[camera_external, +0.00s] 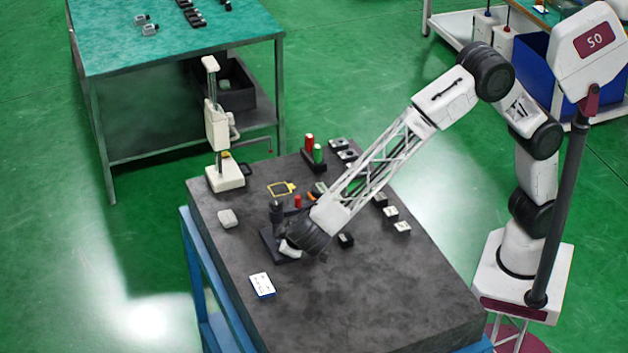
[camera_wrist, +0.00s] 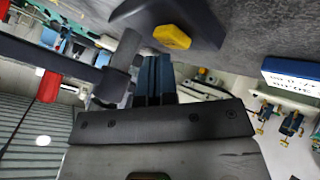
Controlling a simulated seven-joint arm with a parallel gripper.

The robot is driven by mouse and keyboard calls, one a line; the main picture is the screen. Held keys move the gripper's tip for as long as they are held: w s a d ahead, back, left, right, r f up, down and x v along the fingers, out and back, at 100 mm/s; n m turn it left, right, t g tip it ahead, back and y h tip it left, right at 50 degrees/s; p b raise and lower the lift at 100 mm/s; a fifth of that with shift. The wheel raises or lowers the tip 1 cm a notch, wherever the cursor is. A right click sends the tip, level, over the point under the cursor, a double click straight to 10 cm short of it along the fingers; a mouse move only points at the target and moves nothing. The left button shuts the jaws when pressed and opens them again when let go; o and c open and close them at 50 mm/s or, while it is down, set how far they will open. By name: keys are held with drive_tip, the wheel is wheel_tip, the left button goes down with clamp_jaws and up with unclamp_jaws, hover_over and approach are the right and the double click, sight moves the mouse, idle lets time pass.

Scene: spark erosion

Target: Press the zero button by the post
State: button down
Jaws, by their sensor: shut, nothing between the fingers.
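A dark stand has a flat base (camera_external: 267,238) and an upright post (camera_external: 277,214) on the slab. In the wrist view a yellow button (camera_wrist: 173,37) sits on the dark base, beside the round post (camera_wrist: 121,68); I take it for the zero button. My gripper (camera_external: 285,250) is low over the stand's base in the external view, and its hand hides part of that base. In the wrist view my shut, empty gripper (camera_wrist: 154,62) has its dark fingertips just below the yellow button. I cannot tell whether they touch it.
A dark arm with a red piece (camera_wrist: 49,86) reaches out from the post. A blue-edged white card (camera_external: 262,284) lies on the slab (camera_external: 350,300) in front. A white height gauge (camera_external: 216,135) stands at the back left. Small blocks (camera_external: 391,213) line the right.

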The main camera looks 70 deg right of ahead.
drive_tip(key=shift+f, duration=0.45)
idle(0.4)
drive_tip(key=shift+r, duration=0.55)
idle(0.3)
drive_tip(key=shift+r, duration=2.9)
